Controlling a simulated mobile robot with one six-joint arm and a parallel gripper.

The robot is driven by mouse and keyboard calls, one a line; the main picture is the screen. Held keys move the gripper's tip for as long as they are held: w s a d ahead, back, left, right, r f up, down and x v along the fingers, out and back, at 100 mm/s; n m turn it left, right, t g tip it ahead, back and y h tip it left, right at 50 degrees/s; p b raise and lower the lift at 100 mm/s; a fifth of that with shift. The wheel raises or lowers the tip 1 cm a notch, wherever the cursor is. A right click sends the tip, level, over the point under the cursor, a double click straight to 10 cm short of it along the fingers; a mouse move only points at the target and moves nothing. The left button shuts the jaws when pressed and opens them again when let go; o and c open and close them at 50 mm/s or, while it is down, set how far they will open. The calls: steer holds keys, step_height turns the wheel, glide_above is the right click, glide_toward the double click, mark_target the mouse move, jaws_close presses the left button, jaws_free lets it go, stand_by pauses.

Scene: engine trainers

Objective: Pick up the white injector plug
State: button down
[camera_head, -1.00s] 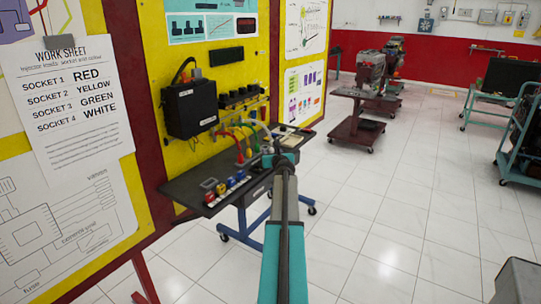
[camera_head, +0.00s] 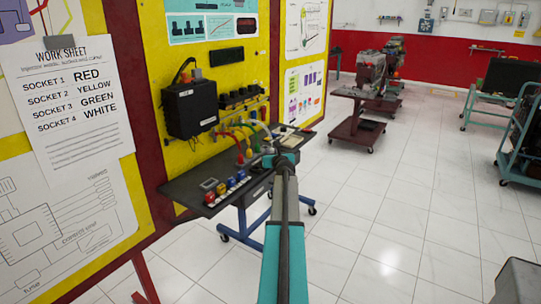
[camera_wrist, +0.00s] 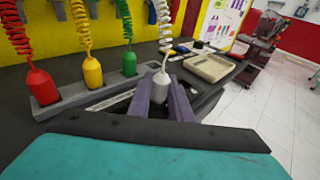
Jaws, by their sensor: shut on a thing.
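The white injector plug (camera_wrist: 161,86) shows in the wrist view with its coiled white cable rising above it. My gripper (camera_wrist: 163,100) is shut on it, with one purple finger on each side. The red plug (camera_wrist: 42,86), yellow plug (camera_wrist: 92,72) and green plug (camera_wrist: 129,63) stand in the holder to the left. In the head view my arm's end hides the white plug.
A beige tray (camera_wrist: 209,68) lies right of the plug on the dark bench top (camera_head: 182,190). A black box (camera_head: 190,108) hangs on the yellow board. A work sheet (camera_head: 70,105) is at left.

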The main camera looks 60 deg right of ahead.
steer(key=shift+r, duration=0.1)
steer(key=shift+r, duration=0.45)
step_height(320, 180, up, 3)
steer(key=shift+f+p, duration=0.2)
steer(key=shift+p, duration=0.1)
steer(key=s+f+b+v, duration=0.1)
steer(key=v, duration=1.5)
steer(key=shift+d+f, duration=0.25)
steer(key=shift+f, duration=0.15)
steer(key=shift+r, duration=0.1)
